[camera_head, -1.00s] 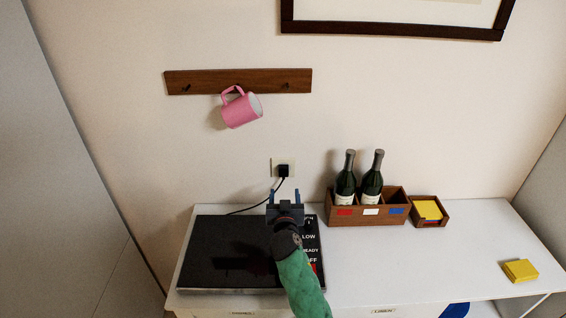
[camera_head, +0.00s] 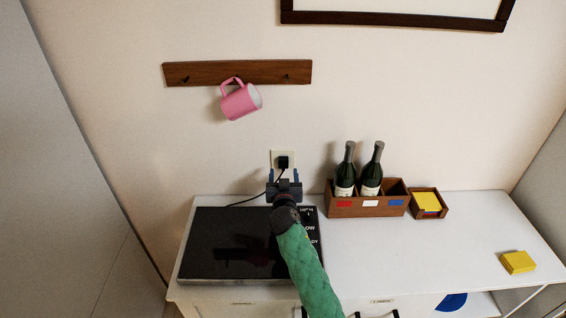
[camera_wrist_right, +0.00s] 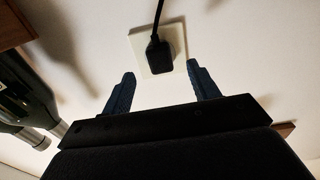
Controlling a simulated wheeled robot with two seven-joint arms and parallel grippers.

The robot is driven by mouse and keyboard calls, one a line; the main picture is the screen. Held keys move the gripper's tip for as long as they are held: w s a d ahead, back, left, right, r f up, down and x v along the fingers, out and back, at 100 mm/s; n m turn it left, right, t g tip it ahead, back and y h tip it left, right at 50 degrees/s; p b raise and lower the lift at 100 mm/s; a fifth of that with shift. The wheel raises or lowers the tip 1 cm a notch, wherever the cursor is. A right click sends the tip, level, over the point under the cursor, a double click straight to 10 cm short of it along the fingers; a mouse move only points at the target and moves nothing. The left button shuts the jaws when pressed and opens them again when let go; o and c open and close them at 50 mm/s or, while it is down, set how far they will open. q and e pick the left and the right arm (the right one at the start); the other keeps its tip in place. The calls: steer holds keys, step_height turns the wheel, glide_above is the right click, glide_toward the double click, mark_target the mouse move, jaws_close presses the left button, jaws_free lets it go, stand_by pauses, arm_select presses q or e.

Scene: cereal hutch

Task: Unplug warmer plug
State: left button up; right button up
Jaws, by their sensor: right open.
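The black warmer plug (camera_head: 283,162) sits in a pale wall outlet (camera_head: 291,155), with its dark cord (camera_head: 262,196) running down and left behind the warmer. The warmer (camera_head: 225,245) is a flat black plate with a labelled strip on its right. My right gripper (camera_head: 284,176) is open, just below the plug. In the right wrist view the plug (camera_wrist_right: 159,55) is beyond and between the two fingertips, apart from both. My left gripper is not in view.
A wooden crate (camera_head: 352,208) with two bottles stands right of the gripper, beside a small box of yellow cards (camera_head: 428,202). A pink mug (camera_head: 241,102) hangs above the outlet. The white counter (camera_head: 430,260) is mostly clear at right.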

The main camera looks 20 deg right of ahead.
mark_target(283, 165)
steer(key=b+x, duration=0.1)
steer(key=x, duration=0.2)
steer(key=shift+w+d, duration=0.15)
steer(key=shift+w, duration=0.4)
steer(key=shift+w+d, duration=0.1)
steer(key=shift+w, duration=0.15)
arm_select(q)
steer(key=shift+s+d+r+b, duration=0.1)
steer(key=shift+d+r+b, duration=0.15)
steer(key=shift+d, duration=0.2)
